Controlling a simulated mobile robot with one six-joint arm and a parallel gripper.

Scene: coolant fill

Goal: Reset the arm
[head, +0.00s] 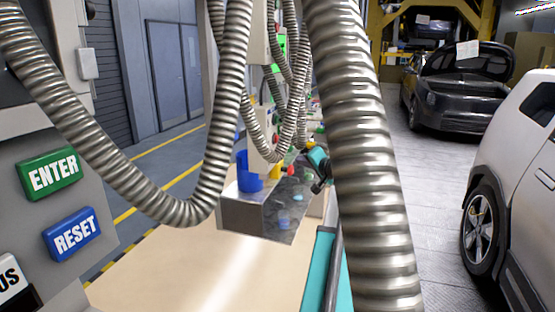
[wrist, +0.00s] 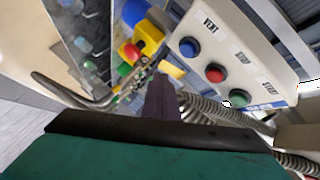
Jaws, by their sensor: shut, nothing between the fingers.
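My gripper (wrist: 161,85) shows in the wrist view as dark fingers pointing up from the teal wrist body. It is shut and empty. Its tips lie, in the picture, between coloured knobs on the left and a white button panel (wrist: 238,55) on the right; I cannot tell the distance to either. In the head view, a teal and black arm part (head: 318,165), probably mine, shows beside the metal box, partly behind a thick hose. A blue RESET button (head: 72,235) and a green ENTER button (head: 52,173) are on the grey panel at the left.
Ribbed metal hoses (head: 362,150) hang across the head view. A metal box (head: 240,213) carries a blue cup (head: 249,178) and coloured knobs. The white panel has blue, red (wrist: 215,73) and green buttons. A white car (head: 515,180) stands at right, a dark car (head: 460,95) behind.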

